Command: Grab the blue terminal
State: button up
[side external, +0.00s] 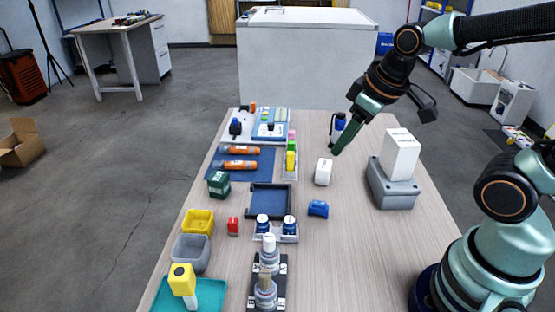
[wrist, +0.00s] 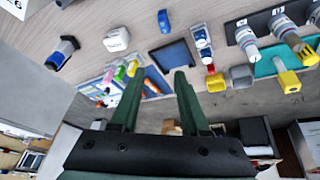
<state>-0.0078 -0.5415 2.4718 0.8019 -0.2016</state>
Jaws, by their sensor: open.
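The blue terminal (side external: 318,209) is a small blue block lying on the table, right of the dark blue tray, in the side external view. In the wrist view it shows as a small blue piece (wrist: 164,21) near the top middle. My gripper (side external: 336,150) has dark green fingers and hangs over the far right part of the table, well behind the blue terminal and apart from it. In the wrist view my gripper (wrist: 157,73) is open, with two separated fingers and nothing between them.
A white block (side external: 323,172) stands between my gripper and the blue terminal. A grey box with a white carton (side external: 401,154) is at the right. Table is clear right of the terminal.

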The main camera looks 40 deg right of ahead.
aim_at(320, 204)
jog(key=shift+w+a+f+n+g, duration=0.1)
jog(key=shift+w+f+n+g, duration=0.5)
jog(key=shift+f, duration=2.1)
jog(key=shift+w+a+f+n+g, duration=0.1)
jog(key=shift+w+f+n, duration=0.85)
jog(key=shift+f, duration=1.7)
jog(key=shift+w+a+f+n+g, duration=0.1)
jog(key=shift+w+f+n+g, duration=0.25)
jog(key=shift+f+n, duration=1.6)
jog(key=shift+m, duration=0.8)
jog(key=shift+s+d+x, duration=0.1)
jog(key=shift+x, duration=0.8)
jog(key=shift+s+d+x, duration=0.1)
jog(key=shift+d+x, duration=0.05)
jog(key=shift+x, duration=0.75)
jog(key=shift+s+d+x, duration=0.1)
jog(key=shift+x, duration=0.8)
jog(key=shift+w+f, duration=0.2)
jog(key=shift+f, duration=0.45)
grip_shut()
